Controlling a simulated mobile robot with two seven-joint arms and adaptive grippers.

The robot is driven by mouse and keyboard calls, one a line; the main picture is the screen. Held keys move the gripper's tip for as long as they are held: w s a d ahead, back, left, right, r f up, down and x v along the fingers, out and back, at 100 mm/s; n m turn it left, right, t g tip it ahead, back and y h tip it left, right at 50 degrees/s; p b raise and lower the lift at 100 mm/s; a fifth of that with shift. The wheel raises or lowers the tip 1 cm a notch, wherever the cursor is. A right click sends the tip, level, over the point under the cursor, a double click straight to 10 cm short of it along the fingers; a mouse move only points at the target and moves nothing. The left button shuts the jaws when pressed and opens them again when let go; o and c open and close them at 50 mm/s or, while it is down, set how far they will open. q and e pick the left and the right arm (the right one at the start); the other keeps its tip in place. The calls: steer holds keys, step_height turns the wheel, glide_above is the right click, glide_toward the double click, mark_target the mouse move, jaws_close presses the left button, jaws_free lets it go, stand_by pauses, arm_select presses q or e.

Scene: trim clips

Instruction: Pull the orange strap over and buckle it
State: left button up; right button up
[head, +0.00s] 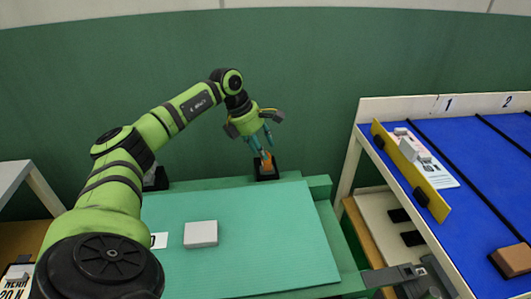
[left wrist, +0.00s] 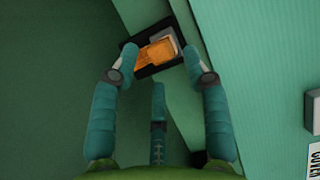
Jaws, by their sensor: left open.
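The orange strap (head: 267,161) shows as a small orange piece at a black holder (head: 265,175) by the back edge of the green table. In the left wrist view the orange strap (left wrist: 156,54) lies against a grey part within the black frame (left wrist: 130,55). My left gripper (head: 264,148) is above it, fingers pointing down. In the left wrist view its teal fingers (left wrist: 160,72) are spread on both sides of the orange piece, open. I cannot tell whether they touch it. A buckle cannot be made out. My right gripper is not in view.
A light grey block (head: 200,234) and a white label (head: 159,240) lie on the green mat (head: 270,262). A second black holder (head: 156,179) stands at the back left. A blue rack (head: 455,190) with a yellow rail (head: 410,170) stands right. The mat's right part is clear.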

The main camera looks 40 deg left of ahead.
arm_select(q)
steer(key=shift+x, duration=1.45)
jaws_close()
steer(key=shift+d, duration=0.1)
